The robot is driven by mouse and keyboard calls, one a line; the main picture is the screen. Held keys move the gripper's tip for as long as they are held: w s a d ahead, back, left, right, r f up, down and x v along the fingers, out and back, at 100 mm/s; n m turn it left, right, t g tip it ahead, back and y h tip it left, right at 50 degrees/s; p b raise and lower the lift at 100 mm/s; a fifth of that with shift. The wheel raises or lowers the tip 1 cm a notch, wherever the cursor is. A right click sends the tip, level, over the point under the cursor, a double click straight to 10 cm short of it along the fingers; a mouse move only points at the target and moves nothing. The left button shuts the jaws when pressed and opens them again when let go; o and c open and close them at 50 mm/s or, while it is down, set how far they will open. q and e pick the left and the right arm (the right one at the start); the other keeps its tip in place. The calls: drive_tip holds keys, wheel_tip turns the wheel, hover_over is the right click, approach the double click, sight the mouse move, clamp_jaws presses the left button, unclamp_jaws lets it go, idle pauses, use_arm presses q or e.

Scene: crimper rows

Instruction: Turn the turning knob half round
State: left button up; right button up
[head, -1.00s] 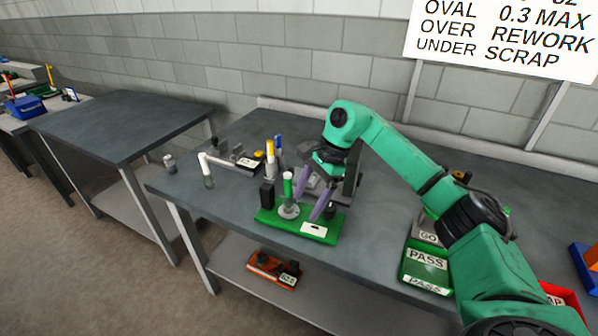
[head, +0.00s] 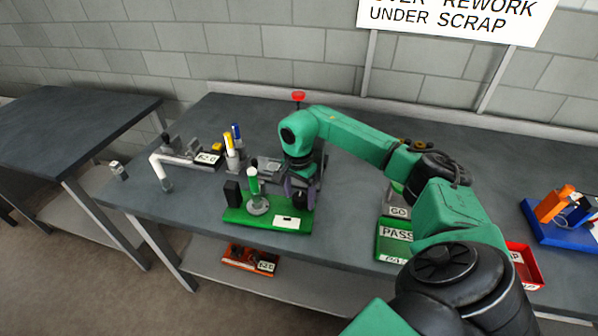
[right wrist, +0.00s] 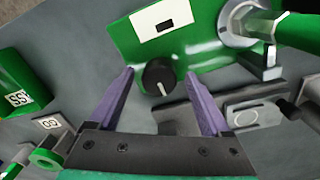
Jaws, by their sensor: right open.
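The turning knob (right wrist: 158,77) is round and black with a white pointer line. It sits on a green fixture plate (right wrist: 120,38), near its edge, in the right wrist view. The pointer line points down in that picture, slightly to the right. My right gripper (right wrist: 160,80) is open, its two purple fingers one on each side of the knob with gaps between. I cannot tell how far above the plate the tips are. In the head view the right gripper (head: 298,192) is over the right end of the green plate (head: 238,217) and hides the knob. My left gripper is not in view.
A green-topped post (head: 253,185) and a black block (head: 232,193) stand on the plate. A green PASS tray (head: 385,240) and a red tray (head: 528,270) lie to the right.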

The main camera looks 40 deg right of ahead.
drive_tip(key=shift+f, duration=0.15)
clamp_jaws()
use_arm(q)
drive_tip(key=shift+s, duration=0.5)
